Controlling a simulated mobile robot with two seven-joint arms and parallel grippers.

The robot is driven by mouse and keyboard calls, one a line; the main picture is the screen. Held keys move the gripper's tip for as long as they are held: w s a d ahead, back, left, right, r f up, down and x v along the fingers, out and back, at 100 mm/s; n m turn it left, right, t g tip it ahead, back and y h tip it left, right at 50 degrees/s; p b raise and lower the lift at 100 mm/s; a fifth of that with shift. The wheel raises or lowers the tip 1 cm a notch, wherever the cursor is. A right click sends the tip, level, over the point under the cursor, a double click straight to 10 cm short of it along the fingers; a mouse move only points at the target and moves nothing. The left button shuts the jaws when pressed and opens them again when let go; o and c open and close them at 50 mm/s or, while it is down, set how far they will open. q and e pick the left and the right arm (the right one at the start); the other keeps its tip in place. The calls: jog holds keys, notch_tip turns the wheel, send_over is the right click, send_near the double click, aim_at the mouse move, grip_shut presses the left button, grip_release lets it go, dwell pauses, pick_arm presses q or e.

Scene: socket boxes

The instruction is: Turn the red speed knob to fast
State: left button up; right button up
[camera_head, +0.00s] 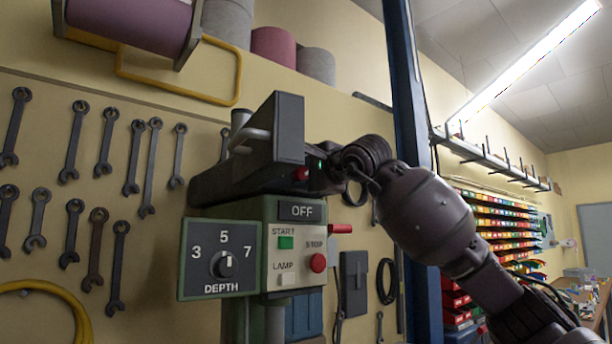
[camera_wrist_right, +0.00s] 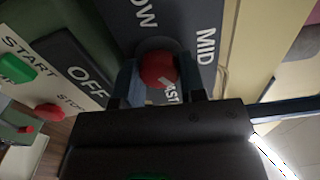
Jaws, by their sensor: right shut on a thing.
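The red speed knob (camera_wrist_right: 158,70) sits on a dark panel (camera_wrist_right: 150,22) in the right wrist view. The panel's lettering reads MID, with SLOW and FAST partly hidden. My right gripper (camera_wrist_right: 157,76) has one finger on each side of the knob and is shut on it. A white mark shows at the knob's lower right, beside the FAST lettering; I cannot tell whether it is a pointer or part of a letter. In the head view the knob (camera_head: 301,174) is a small red patch beside my right gripper (camera_head: 312,176). My left gripper is not in view.
Below stands a green control box (camera_head: 292,211) with an OFF display, START, STOP and LAMP buttons. A DEPTH dial (camera_head: 223,264) is at its left. A blue post (camera_head: 408,90) rises behind my right arm. Wrenches (camera_head: 75,140) hang on the left wall.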

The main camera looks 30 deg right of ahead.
jog(key=o, duration=0.9)
jog(key=shift+s, duration=0.1)
jog(key=s, duration=0.3)
jog(key=s+b, duration=0.1)
jog(key=s, duration=0.3)
jog(key=s+b, duration=0.1)
jog(key=s, duration=0.2)
jog(key=shift+s+d, duration=0.3)
jog(key=shift+d, duration=0.1)
